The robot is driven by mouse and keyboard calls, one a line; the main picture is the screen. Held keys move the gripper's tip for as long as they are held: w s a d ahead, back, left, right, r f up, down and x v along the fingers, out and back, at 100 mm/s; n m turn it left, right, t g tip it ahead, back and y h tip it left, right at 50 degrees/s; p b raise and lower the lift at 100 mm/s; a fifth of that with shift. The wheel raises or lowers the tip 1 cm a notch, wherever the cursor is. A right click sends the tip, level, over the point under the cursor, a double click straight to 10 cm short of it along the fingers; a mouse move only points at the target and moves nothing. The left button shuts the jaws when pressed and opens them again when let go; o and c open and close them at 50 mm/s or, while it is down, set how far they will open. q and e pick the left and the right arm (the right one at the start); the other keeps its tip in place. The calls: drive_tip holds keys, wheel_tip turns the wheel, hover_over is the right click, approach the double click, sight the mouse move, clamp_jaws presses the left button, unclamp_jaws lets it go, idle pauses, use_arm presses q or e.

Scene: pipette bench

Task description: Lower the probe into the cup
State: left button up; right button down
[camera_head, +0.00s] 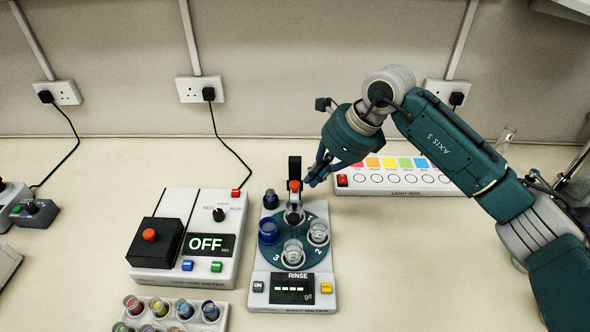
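The probe (295,187) has an orange-red top and hangs by a black upright post at the back of the meter. A clear cup (294,216) stands below it on the teal turntable (270,252). How far the probe tip is from this cup is hard to tell. Two more clear cups (318,233) and (292,253) and a blue cup (269,232) also stand on the turntable. My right gripper (311,182) has blue fingers pointing down and left, just right of the probe top. Its finger gap is not clear. My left gripper is out of view.
The meter's display (292,289) reads RINSE, with dashes. A white meter reading OFF (208,245) stands left. A rack of coloured vials (168,312) is in front. A light box (392,180) lies behind, under my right arm.

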drive_tip(key=v, duration=1.2)
idle(0.3)
